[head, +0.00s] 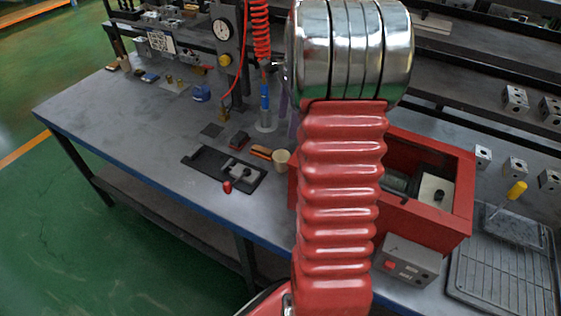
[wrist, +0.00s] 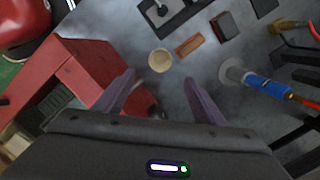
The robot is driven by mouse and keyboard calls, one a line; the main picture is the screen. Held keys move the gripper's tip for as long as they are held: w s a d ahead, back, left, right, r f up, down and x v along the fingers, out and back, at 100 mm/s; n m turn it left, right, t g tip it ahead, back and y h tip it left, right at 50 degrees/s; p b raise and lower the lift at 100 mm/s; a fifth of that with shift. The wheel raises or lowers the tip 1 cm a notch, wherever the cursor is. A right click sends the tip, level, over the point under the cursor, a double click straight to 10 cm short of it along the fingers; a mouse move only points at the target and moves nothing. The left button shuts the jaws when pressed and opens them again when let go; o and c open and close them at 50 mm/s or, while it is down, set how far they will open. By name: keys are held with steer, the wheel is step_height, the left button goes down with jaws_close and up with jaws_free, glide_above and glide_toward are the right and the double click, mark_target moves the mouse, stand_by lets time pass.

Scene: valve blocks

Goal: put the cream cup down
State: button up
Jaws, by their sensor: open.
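The cream cup (head: 281,160) stands upright on the grey workbench, just left of the red box. In the wrist view the cream cup (wrist: 160,61) shows its round open rim, beyond the fingertips and roughly centred between their lines. My gripper (wrist: 160,82) is open, with its two purple fingers apart and nothing between them. The cup looks clear of both fingers. In the head view my red bellows arm hides most of the gripper.
An orange-brown block (wrist: 190,45) lies close beside the cup. A dark block (wrist: 224,26) and a black plate with a red-knobbed lever (head: 228,186) are near. The red box (head: 455,200) stands right of the cup. A blue-bodied tool (head: 265,100) stands behind.

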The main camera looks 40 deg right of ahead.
stand_by(0.3)
glide_above(282, 152)
steer(key=s+a, duration=0.1)
steer(key=s, duration=0.1)
step_height(282, 152, down, 9)
steer(key=shift+r, duration=0.2)
steer(key=shift+w+a+f, duration=0.1)
steer(key=shift+a+f, duration=0.1)
steer(key=shift+f, duration=1.1)
steer(key=shift+w+a+f, duration=0.1)
steer(key=shift+a+f, duration=0.05)
steer(key=shift+f, duration=1.15)
steer(key=shift+c, duration=0.3)
steer(key=c, duration=1.1)
steer(key=shift+c, duration=0.2)
step_height(282, 152, up, 10)
